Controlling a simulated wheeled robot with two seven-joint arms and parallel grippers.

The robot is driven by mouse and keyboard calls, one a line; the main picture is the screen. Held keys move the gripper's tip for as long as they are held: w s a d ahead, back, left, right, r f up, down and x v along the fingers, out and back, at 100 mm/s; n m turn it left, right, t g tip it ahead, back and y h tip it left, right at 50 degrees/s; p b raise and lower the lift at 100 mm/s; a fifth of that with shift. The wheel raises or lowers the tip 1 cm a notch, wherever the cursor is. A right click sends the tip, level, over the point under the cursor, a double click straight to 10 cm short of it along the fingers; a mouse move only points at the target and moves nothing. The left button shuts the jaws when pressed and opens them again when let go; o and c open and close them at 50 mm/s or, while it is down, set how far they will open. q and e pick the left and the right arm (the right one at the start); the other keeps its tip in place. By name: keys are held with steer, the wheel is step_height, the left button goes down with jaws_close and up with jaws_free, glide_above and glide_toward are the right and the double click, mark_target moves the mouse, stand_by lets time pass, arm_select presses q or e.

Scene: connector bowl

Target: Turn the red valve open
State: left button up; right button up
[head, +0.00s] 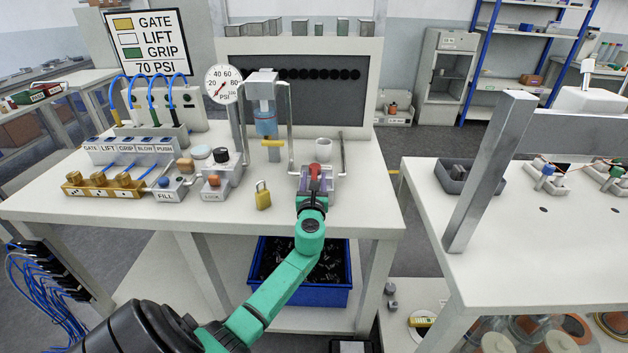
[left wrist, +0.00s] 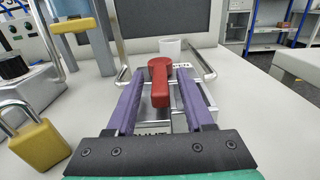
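The red valve (head: 314,169) sits on a small grey block near the front edge of the white bench. In the left wrist view its red handle (left wrist: 160,88) points toward me, with a round hub at the far end. My left gripper (head: 315,184) reaches in from the front. Its two purple fingers stand apart, one on each side of the handle, with gaps visible between handle and fingers. The block's label is partly hidden behind the gripper. My right gripper is not in view.
A yellow padlock (head: 263,195) stands left of the valve. A white cup (head: 323,150) is behind it, and metal bar handles (left wrist: 197,62) flank it. A blue bin (head: 255,292) is below. The bench right of the valve is clear.

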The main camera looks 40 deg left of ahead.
arm_select(q)
jaws_close()
steer(key=shift+f, duration=0.1)
stand_by(1.2)
